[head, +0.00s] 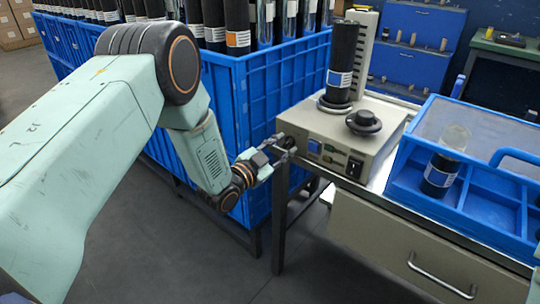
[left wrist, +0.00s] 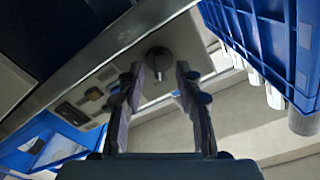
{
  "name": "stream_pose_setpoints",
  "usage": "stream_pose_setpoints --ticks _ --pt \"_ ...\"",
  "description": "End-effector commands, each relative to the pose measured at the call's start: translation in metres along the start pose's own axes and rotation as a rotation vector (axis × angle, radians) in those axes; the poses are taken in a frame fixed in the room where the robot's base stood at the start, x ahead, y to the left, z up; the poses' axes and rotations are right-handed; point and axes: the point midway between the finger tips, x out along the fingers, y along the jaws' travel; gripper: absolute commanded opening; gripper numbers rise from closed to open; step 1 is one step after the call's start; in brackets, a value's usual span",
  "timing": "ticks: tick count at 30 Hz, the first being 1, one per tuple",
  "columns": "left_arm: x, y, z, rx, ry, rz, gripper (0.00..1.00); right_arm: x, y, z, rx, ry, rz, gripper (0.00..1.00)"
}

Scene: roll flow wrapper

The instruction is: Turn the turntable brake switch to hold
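The beige turntable unit (head: 365,137) stands on the bench, with a dark labelled roll (head: 341,62) upright on its turntable. Its front panel carries a blue switch (head: 314,147) and a black switch (head: 354,166). My left gripper (head: 281,152) is at the left end of this panel. The knob's markings are not readable. My right gripper is not in view.
A black round knob-like part (head: 362,122) sits on the unit's top. Blue crates (head: 265,110) full of rolls stand close beside the left arm. A drawer (head: 415,255) is below.

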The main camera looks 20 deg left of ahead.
Motion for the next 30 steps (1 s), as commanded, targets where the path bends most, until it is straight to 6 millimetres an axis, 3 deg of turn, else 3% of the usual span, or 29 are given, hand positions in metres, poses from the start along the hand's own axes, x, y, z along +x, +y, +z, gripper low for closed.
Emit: stream_pose_setpoints --ticks 15,21,30 --pt "-0.096 0.0 0.001 -0.005 -0.004 -0.002 0.35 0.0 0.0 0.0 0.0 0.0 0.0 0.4" --pt "-0.111 0.0 0.0 -0.002 -0.001 0.0 0.35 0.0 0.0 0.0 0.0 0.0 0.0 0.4" --pt "-0.113 0.001 0.0 -0.001 -0.001 0.001 0.35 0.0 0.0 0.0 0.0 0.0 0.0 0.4"
